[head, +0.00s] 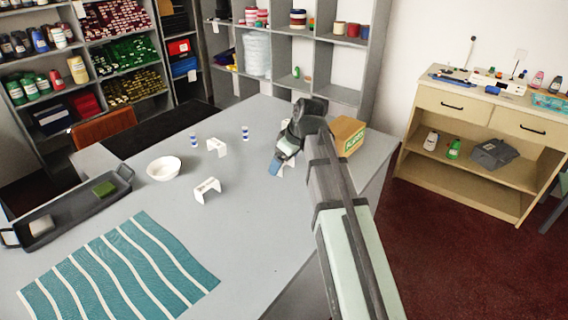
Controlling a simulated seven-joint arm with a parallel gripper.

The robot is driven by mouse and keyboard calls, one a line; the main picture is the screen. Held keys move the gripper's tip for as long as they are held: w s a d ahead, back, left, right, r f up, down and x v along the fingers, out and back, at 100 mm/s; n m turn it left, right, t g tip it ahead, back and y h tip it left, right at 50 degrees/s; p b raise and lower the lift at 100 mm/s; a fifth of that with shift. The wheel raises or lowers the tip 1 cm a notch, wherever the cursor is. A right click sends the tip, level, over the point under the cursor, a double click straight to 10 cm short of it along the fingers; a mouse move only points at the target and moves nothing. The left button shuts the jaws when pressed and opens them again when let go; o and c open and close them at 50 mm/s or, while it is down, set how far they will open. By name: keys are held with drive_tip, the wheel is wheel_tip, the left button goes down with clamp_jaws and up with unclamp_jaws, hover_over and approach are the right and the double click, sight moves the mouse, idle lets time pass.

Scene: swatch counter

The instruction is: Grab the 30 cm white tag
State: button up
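Two small white bridge-shaped pieces that look like tags stand on the grey table. The nearer tag (206,190) has dark marks on its face, too small to read. The farther tag (217,147) stands behind it, and its marks are also unreadable. I cannot tell which one is 30 cm. My gripper (277,167) points down over the table, to the right of both tags and apart from them. A patch of white shows beside its tip, mostly hidden by the gripper; I cannot tell what it is. Whether the fingers are open or shut is not clear.
A white bowl (164,168), two blue-and-white striped cylinders (245,132) (193,138) and a dark tray (70,212) with a green block share the table. A teal striped cloth (120,272) lies in front. A cardboard box (347,135) stands behind my arm. The table's middle is clear.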

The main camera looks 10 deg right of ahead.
drive_tip(key=c, duration=0.8)
drive_tip(key=shift+o, duration=0.2)
